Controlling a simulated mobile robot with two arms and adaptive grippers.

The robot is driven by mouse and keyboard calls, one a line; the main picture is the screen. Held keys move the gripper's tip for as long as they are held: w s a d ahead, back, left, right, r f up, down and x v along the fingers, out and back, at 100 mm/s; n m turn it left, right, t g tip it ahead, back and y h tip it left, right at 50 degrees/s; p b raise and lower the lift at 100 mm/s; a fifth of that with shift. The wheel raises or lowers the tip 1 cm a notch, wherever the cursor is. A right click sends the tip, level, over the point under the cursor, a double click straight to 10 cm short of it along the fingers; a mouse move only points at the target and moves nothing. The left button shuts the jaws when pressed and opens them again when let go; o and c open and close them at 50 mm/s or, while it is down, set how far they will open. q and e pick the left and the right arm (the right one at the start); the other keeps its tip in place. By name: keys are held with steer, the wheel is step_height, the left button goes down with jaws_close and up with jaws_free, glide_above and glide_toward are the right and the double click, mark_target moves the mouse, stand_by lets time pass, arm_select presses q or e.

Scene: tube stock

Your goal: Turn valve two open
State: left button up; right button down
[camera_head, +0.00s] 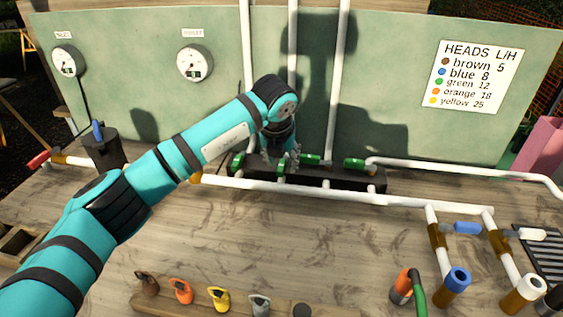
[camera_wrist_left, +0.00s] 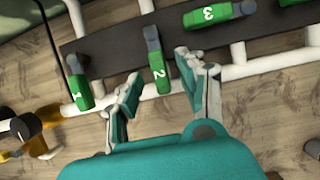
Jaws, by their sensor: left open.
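Valve two is a green lever marked 2 (camera_wrist_left: 158,76) on a dark manifold bar. In the left wrist view its lever points across the bar toward me, in line with its white pipe stub. My left gripper (camera_wrist_left: 161,72) is open, with one finger on each side of this lever; I cannot tell whether either finger touches it. In the head view my left gripper (camera_head: 281,156) is over the manifold and partly hides valve two. My right gripper is not in view.
Valve one (camera_wrist_left: 79,92) also points across the bar; valve three (camera_wrist_left: 210,14) lies along it. A long white pipe (camera_head: 320,190) runs in front. Two gauges (camera_head: 194,63) and a heads sign (camera_head: 474,75) are on the green panel. Coloured tags (camera_head: 218,299) stand near the front edge.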

arm_select(q)
steer(key=v, duration=1)
steer(key=shift+r, duration=0.2)
steer(key=shift+s, duration=0.1)
